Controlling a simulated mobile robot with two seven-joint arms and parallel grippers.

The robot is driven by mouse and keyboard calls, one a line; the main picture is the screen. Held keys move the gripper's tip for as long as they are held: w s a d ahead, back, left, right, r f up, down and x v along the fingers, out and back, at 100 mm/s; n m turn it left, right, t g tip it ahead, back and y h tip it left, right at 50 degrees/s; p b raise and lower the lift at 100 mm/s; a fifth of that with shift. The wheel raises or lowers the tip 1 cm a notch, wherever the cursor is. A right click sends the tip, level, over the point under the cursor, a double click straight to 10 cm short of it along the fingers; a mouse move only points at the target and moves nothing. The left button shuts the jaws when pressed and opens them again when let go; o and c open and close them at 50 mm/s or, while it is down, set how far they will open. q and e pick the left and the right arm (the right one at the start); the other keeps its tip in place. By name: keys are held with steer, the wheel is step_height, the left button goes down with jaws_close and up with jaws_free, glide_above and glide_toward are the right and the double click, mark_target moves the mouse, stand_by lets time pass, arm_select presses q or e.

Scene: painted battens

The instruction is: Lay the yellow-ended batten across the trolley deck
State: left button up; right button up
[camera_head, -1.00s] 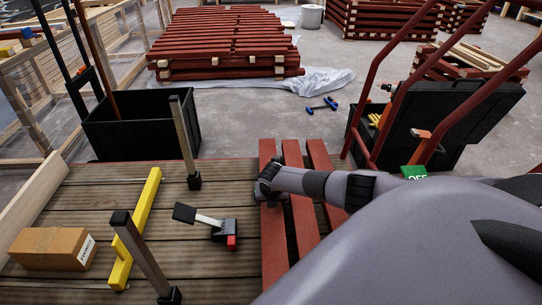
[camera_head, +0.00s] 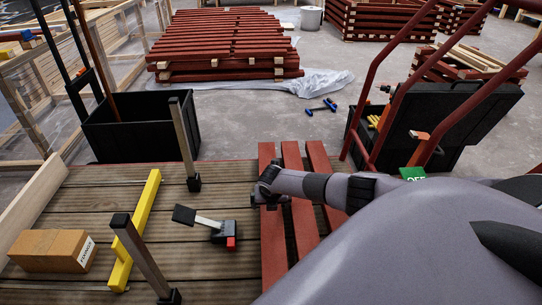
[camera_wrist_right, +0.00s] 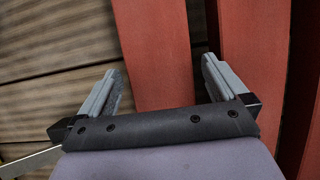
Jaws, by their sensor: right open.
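Three red battens lie side by side on a planked wooden deck (camera_head: 85,192): a left one (camera_head: 274,245), a middle one (camera_head: 302,225) and a right one (camera_head: 330,215). No yellow end shows on them; their near ends are hidden or out of frame. My right gripper (camera_head: 267,203) is over the left batten. In the right wrist view my right gripper (camera_wrist_right: 162,80) is open, with a red batten (camera_wrist_right: 153,50) between its fingers and gaps on both sides. I cannot tell its height above the batten. My left gripper is not in view.
On the deck are a yellow bar (camera_head: 135,230), a cardboard box (camera_head: 52,250), a clamp-like tool (camera_head: 205,222) and metal posts (camera_head: 142,255). A black bin (camera_head: 140,130) stands beyond. Red rails (camera_head: 395,95) rise at right. Red battens are stacked (camera_head: 225,40) behind.

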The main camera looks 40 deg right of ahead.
steer(key=p+v, duration=0.4)
steer(key=v, duration=0.2)
steer(key=shift+d, duration=0.1)
steer(key=p+v, duration=0.2)
steer(key=v, duration=0.1)
steer(key=shift+r, duration=0.25)
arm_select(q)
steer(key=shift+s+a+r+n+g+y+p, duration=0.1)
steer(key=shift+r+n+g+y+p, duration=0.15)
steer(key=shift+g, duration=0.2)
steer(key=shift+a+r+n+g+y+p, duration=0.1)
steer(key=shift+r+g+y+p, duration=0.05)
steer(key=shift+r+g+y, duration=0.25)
arm_select(e)
steer(key=shift+s+a+r, duration=0.3)
steer(key=shift+a+r, duration=0.05)
steer(key=shift+r, duration=0.3)
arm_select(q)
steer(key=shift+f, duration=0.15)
